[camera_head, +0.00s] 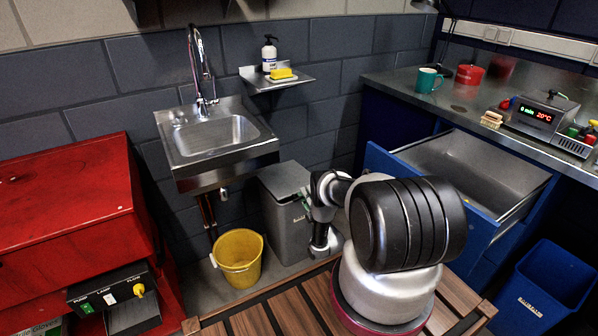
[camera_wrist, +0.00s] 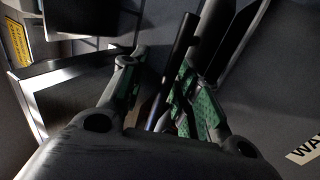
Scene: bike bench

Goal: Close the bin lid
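The grey bin (camera_head: 284,222) stands on the floor against the wall, right of the sink. Its lid (camera_head: 284,178) shows as a grey top; I cannot tell for sure how far it stands open. My gripper (camera_head: 306,205) is at the bin's right front side, partly hidden by my own arm. In the wrist view, my gripper (camera_wrist: 158,75) has its green-padded fingers apart. A dark bar (camera_wrist: 176,75) runs between them, with no clear grip on it. The bin's grey wall (camera_wrist: 280,90) with a white label fills the right of that view.
A yellow bucket (camera_head: 238,258) stands left of the bin, below the sink (camera_head: 214,137). A blue drawer (camera_head: 425,180) is pulled out on the right. A blue open bin (camera_head: 543,290) stands lower right. A wooden slatted platform (camera_head: 262,318) lies in front.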

